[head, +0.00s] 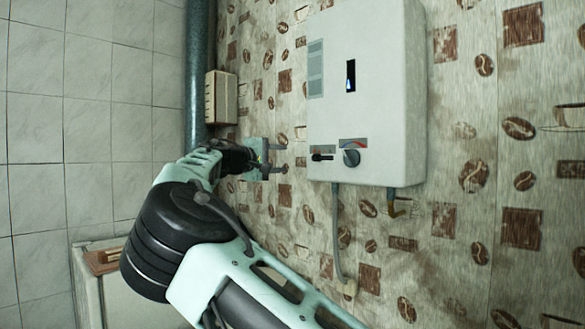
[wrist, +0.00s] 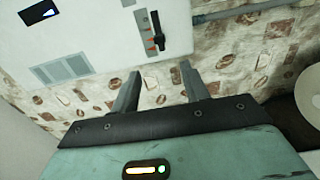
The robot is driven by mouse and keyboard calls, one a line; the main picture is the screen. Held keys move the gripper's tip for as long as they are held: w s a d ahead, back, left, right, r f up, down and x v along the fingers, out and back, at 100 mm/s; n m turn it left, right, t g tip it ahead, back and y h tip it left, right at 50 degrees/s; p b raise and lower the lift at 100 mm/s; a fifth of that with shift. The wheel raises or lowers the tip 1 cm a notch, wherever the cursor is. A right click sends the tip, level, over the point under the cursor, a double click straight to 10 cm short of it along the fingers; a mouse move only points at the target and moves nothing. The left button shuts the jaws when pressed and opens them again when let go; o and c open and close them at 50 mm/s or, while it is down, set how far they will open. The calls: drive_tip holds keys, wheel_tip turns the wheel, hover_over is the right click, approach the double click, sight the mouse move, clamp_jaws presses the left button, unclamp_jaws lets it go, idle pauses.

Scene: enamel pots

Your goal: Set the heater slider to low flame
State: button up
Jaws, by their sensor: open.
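In the wrist view a black slider (wrist: 158,32) stands beside red marks. A small dark window (head: 350,76) shows a blue-white glow. My gripper (head: 280,158) is open and empty, left of the slider and apart from it. In the wrist view its two fingers (wrist: 163,76) point toward the slider's side of the heater.
A pale cabinet (head: 90,285) stands lower left. The space between fingers and slider looks clear.

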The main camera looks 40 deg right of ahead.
drive_tip(key=shift+s+a, duration=0.1)
drive_tip(key=shift+a, duration=1.25)
